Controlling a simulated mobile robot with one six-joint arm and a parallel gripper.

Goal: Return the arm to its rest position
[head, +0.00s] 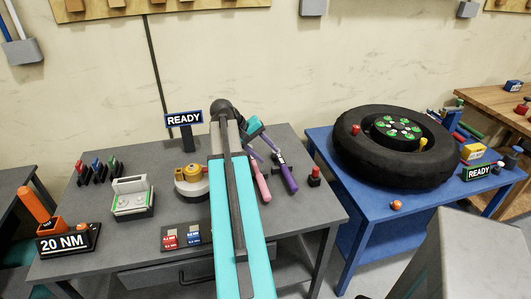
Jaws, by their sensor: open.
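My arm reaches up from the bottom of the head view, its teal link crossing the grey bench (325,212). It bends at a dark elbow above the back of the bench. My gripper (279,195) hangs to the right of that link, over the right part of the bench. Its pink finger and purple finger are spread apart, and only bare bench top shows between them. It is open and empty. The upper link hides part of the wrist. I cannot tell the fingertips' height above the bench.
A small red-topped block (315,177) stands just right of the fingers. A yellow-topped round device (190,182) is left of my arm, near a READY sign (184,120). A tyre (394,148) lies on the blue table (368,219) to the right. A grey box-like shape fills the lower right.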

